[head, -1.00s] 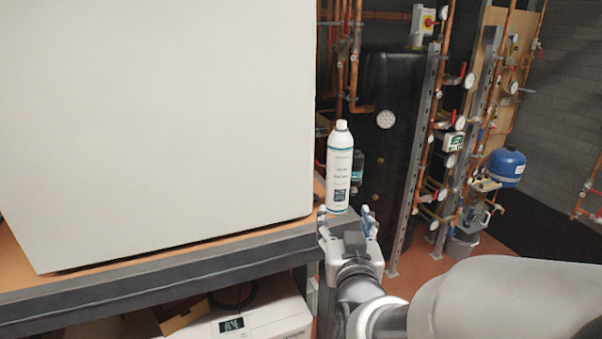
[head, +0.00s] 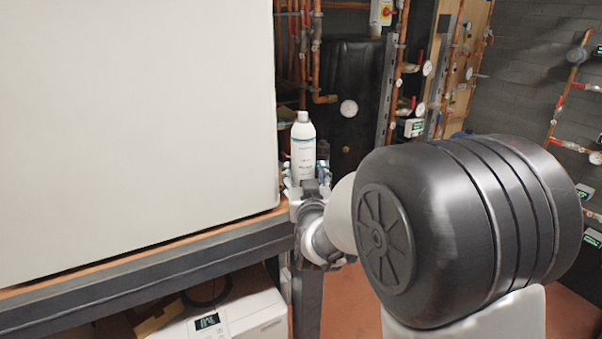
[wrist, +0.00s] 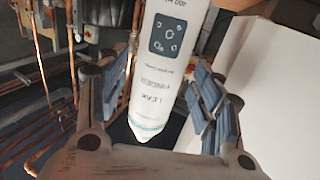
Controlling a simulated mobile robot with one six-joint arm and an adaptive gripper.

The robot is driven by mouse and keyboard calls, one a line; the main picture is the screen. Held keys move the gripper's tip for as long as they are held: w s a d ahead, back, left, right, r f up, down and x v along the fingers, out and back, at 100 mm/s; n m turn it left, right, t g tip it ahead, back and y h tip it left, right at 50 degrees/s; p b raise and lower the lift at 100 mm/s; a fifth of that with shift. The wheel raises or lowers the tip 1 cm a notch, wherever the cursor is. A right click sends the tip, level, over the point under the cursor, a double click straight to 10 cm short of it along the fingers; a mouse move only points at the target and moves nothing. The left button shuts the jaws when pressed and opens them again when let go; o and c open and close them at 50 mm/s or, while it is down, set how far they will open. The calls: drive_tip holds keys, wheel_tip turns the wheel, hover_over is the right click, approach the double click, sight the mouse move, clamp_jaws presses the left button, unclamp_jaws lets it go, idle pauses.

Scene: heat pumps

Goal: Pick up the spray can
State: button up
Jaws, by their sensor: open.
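The white spray can (head: 303,148) with printed labels stands upright near the right end of the bench, beside the large white cabinet. My gripper (head: 306,183) is at its lower part, with fingers apart on either side of it. In the wrist view the can (wrist: 168,65) appears upside down between the two blue-padded fingers of my gripper (wrist: 160,100). Gaps show between the fingers and the can. The can's base is hidden by my gripper in the head view.
The large white cabinet (head: 135,130) stands just left of the can on the bench (head: 150,262). A dark bottle (head: 323,151) is just behind the can at right. Copper pipes (head: 316,60) rise behind. A white unit (head: 235,318) sits below the bench.

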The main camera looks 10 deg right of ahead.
sight(304, 174)
drive_tip(key=w, duration=0.4)
drive_tip(key=shift+w+d+f, duration=0.25)
drive_tip(key=shift+f, duration=0.15)
drive_tip(key=shift+r, duration=0.1)
drive_tip(key=c, duration=1.1)
